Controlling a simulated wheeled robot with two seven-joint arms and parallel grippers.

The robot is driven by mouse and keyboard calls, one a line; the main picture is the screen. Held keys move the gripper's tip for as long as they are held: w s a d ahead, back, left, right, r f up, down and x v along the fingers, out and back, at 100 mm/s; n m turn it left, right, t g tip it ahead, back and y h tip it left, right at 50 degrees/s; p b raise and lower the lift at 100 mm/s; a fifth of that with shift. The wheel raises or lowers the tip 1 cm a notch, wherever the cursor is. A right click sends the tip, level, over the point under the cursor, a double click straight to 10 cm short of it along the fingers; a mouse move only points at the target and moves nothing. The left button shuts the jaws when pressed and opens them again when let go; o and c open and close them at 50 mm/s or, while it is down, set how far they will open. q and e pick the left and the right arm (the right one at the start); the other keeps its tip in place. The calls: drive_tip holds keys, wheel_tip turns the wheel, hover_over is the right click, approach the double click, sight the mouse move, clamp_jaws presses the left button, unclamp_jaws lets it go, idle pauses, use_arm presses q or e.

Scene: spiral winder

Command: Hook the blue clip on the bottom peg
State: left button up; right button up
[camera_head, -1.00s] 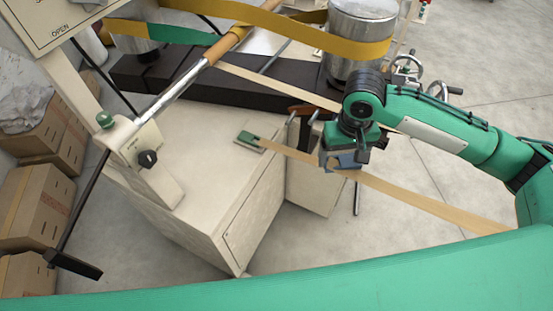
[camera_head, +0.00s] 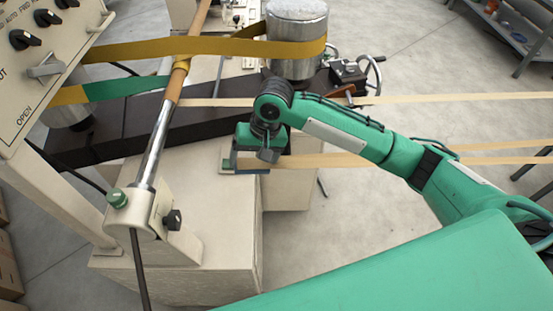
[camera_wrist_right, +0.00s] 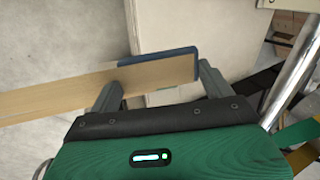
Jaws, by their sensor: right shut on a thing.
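My right gripper (camera_head: 256,164) is over the cream cabinet, shut on the blue clip (camera_head: 250,171). In the right wrist view the blue clip (camera_wrist_right: 172,57) caps the end of a beige band (camera_wrist_right: 65,88), between the two fingers (camera_wrist_right: 160,88). The band (camera_head: 325,160) runs off to the right in the head view. The bottom peg cannot be made out; the gripper and arm cover part of that area. My left gripper is not in view.
A metal drum (camera_head: 297,40) with a yellow band stands behind my right wrist. A long roller bar (camera_head: 160,135) and a control panel (camera_head: 38,60) are on the left. Another beige band (camera_head: 420,99) crosses behind my arm. Open floor (camera_head: 345,215) lies to the right.

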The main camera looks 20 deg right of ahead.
drive_tip(key=w+a+m+t+y+p, duration=0.25)
drive_tip(key=w+m+t+y, duration=0.25)
drive_tip(key=w+m+t, duration=0.5)
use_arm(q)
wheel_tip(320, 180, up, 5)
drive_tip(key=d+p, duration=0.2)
use_arm(e)
drive_tip(key=s+d+f+m+t+h, duration=0.5)
drive_tip(key=d+f+m+t+h, duration=0.3)
drive_tip(key=d+f, duration=0.3)
use_arm(q)
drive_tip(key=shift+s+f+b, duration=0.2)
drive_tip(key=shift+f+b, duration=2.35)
drive_tip(key=shift+b, duration=0.05)
use_arm(e)
drive_tip(key=w+d+f+n, duration=0.1)
drive_tip(key=w+d, duration=0.2)
drive_tip(key=w, duration=0.8)
drive_tip(key=shift+d+f+h, duration=0.15)
drive_tip(key=shift+f+h, duration=0.15)
